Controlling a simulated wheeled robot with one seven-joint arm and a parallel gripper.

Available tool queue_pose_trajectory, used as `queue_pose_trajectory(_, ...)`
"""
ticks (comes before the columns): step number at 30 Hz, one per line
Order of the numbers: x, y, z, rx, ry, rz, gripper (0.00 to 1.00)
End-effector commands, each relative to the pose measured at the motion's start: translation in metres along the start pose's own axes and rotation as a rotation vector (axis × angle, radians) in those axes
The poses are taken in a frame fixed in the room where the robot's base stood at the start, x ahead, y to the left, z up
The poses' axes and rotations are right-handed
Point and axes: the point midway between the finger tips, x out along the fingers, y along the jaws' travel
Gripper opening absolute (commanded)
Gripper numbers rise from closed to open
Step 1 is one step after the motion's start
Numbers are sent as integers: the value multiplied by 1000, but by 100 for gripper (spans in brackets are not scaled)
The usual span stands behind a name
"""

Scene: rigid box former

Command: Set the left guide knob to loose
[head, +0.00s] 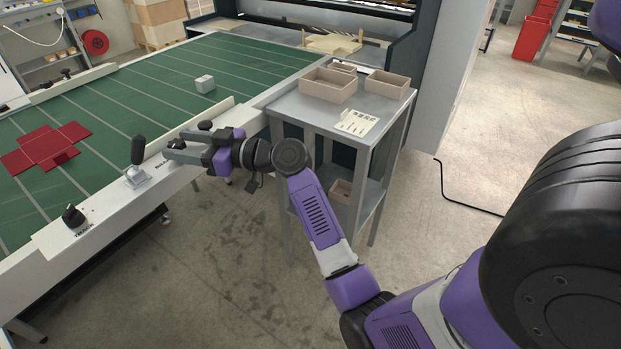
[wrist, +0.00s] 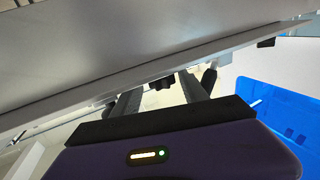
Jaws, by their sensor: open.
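Two long pale guide rails lie along the green belt. A small black knob (head: 66,73) sits on the far left rail (head: 75,83), and another black knob (head: 205,125) sits on the nearer rail (head: 222,115). No readable label shows which setting either has. My gripper (head: 174,146) is open and empty at the table's near edge, close to the nearer knob and apart from the far left one. In the wrist view my gripper's fingers (wrist: 160,92) point towards a pale edge, with a small dark part (wrist: 162,82) between them that I cannot identify.
A black-handled lever (head: 137,152) and a black dial (head: 73,216) stand on the front rail. A grey stand (head: 290,102) with trays is right of my gripper.

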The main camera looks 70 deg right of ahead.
Motion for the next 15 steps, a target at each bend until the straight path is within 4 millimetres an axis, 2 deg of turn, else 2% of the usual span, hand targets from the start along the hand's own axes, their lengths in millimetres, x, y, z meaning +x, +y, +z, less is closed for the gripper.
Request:
queue_pose_trajectory(1,-1,0,-6,0,-3,26,55)
queue_pose_trajectory(15,1,-6,-6,1,-3,212,55)
